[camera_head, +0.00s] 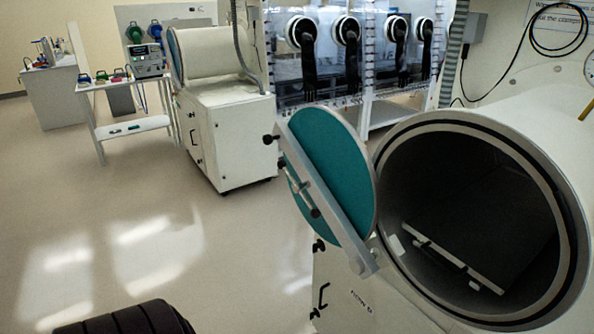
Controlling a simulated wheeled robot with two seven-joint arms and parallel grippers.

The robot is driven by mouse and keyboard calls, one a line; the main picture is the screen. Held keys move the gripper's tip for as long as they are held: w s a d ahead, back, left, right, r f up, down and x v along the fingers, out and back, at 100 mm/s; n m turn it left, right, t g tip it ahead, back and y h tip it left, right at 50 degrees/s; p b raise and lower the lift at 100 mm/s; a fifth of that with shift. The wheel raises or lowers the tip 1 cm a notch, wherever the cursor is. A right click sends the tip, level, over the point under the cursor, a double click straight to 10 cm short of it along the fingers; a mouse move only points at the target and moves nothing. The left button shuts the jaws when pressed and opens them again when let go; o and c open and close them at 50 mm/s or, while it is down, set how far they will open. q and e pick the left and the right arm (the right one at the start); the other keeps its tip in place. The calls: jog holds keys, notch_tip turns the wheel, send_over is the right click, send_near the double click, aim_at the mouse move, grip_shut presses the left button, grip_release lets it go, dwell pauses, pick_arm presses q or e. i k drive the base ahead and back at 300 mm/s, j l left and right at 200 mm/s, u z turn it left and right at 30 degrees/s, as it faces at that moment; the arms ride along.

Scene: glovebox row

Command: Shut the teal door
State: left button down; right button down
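The teal door (342,150) is a round disc with a pale rim, standing open to the left of the round chamber mouth (578,235). A grey bar (335,208) runs diagonally across its teal face, with a dark knob at its upper end and a handle (300,190) near its middle. The bar's lower end meets a bracket beside the chamber's left rim. The chamber mouth is uncovered, and its dark inside shows. Neither of my grippers is in view.
Inside the chamber lies a dark flat tray (480,215) with a light front edge. A white cabinet (230,135) with a second cylinder (212,52) stands farther back. Gloveboxes with black gloves (309,68) line the back.

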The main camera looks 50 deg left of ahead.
aim_at(318, 146)
jog(key=u, duration=1.45)
